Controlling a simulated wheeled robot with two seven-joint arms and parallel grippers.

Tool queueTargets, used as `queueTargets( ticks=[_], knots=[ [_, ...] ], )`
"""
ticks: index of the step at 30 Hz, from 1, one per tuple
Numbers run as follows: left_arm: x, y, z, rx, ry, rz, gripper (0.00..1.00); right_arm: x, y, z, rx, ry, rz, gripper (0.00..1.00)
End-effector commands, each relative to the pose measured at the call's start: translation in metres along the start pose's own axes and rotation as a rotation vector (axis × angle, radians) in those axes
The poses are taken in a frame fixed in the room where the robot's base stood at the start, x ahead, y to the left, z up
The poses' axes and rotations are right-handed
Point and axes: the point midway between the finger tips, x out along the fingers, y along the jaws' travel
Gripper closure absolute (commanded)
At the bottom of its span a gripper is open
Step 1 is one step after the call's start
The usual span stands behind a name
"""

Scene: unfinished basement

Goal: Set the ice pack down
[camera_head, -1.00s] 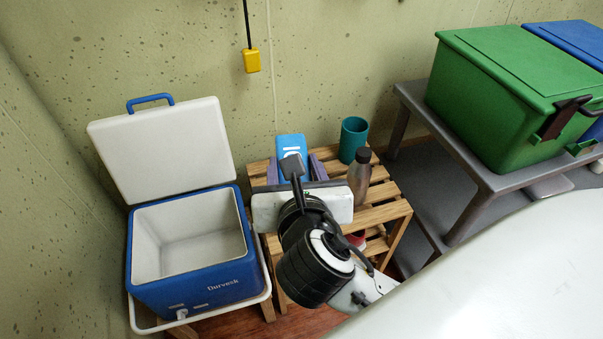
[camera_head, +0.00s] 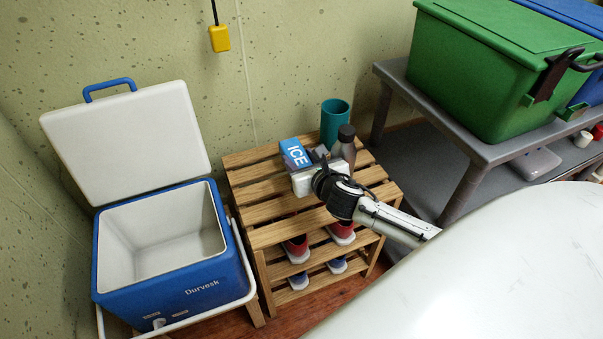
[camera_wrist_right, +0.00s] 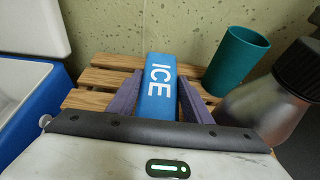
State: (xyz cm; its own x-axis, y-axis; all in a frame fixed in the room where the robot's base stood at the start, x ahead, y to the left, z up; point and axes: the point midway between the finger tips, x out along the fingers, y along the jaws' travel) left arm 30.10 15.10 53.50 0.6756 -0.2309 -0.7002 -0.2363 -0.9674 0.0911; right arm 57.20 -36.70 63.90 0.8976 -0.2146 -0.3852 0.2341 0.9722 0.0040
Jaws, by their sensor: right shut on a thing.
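The blue ice pack (camera_head: 296,152), lettered ICE in white, is between the fingers of my right gripper (camera_head: 303,163), over the top of the wooden slatted rack (camera_head: 262,197). In the right wrist view the ice pack (camera_wrist_right: 158,88) sits between the two purple fingers of the gripper (camera_wrist_right: 160,100), which are shut on it. It is low over the slats; I cannot tell whether it touches them. My left gripper is not in view.
A teal cup (camera_head: 334,122) and a grey bottle (camera_head: 345,145) stand just right of the ice pack. An open blue cooler (camera_head: 175,292) is at left. Shoes (camera_head: 297,248) fill the lower shelves. A green bin (camera_head: 490,75) stands on a grey table (camera_head: 455,147). The rack's left slats are clear.

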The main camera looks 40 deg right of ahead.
Motion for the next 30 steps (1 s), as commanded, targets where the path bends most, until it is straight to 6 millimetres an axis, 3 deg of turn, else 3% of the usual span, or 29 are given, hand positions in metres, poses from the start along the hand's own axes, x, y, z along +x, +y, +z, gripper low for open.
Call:
queueTargets(
  ticks=[12,23,24,27,30],
  knots=[
    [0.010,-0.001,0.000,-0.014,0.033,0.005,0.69,0.018,0.000,-0.041,-0.001,-0.003,0.000,0.87],
    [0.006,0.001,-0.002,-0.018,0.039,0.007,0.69,0.018,0.001,-0.042,-0.002,-0.004,0.001,0.87],
    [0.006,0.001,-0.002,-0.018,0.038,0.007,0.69,0.018,0.001,-0.043,-0.002,-0.001,0.001,0.50],
    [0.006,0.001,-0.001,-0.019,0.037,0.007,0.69,0.018,0.001,-0.043,-0.002,-0.001,0.001,0.36],
    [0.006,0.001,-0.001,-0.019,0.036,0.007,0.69,0.018,0.001,-0.043,-0.002,-0.001,0.000,0.36]
  ],
)
